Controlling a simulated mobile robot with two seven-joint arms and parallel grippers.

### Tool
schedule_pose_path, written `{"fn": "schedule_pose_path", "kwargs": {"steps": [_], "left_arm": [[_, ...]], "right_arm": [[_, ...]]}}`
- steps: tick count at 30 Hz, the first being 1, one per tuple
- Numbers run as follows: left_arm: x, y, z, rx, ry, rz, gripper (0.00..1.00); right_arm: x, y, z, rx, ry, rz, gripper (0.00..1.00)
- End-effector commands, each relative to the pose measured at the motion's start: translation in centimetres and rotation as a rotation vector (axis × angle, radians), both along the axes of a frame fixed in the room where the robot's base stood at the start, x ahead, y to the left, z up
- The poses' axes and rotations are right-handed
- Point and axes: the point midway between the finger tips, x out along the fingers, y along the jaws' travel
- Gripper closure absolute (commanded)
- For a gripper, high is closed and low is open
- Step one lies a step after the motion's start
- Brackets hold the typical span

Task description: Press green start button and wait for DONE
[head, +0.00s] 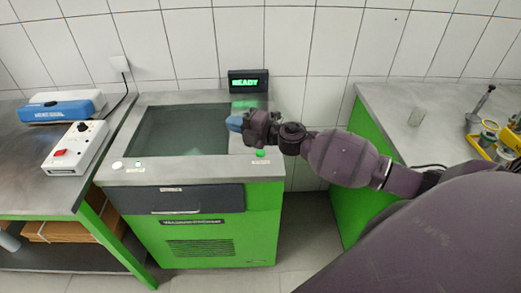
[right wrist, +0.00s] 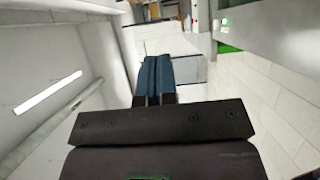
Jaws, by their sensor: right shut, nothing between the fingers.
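The green start button (head: 261,154) sits on the front right rim of the green pump testbench (head: 275,170). A small display (head: 248,82) at the back right of the bench reads READY in green. My right gripper (head: 233,124) reaches in from the right, above the right part of the bench, behind the button and apart from it. Its blue fingers point left and are shut with nothing between them; they also show closed together in the right wrist view (right wrist: 155,75). My left gripper is not in view.
White buttons (head: 117,166) sit at the bench's front left. A left table holds a blue and white device (head: 60,106) and a white box with a red switch (head: 75,148).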

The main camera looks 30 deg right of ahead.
Motion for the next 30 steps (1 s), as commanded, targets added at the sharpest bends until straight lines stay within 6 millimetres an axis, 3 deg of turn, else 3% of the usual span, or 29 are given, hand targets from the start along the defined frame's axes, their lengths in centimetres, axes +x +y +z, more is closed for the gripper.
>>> {"fn": "schedule_pose_path", "kwargs": {"steps": [3, 7, 15, 22, 30], "left_arm": [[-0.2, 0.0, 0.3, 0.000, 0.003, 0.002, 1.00], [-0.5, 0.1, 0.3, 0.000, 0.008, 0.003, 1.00], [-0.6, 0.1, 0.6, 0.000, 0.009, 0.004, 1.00], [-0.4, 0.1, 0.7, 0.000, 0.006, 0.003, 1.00], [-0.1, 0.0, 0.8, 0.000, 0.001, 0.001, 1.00]], "right_arm": [[1.1, -0.7, 1.0, -0.198, -0.043, 0.084, 1.00], [1.9, -2.0, 1.0, -0.407, -0.051, 0.164, 1.00], [2.5, -6.4, -1.2, -0.800, 0.046, 0.281, 1.00], [2.0, -9.4, -3.3, -0.974, 0.167, 0.320, 1.00], [1.7, -10.1, -4.0, -1.012, 0.209, 0.329, 1.00]]}}
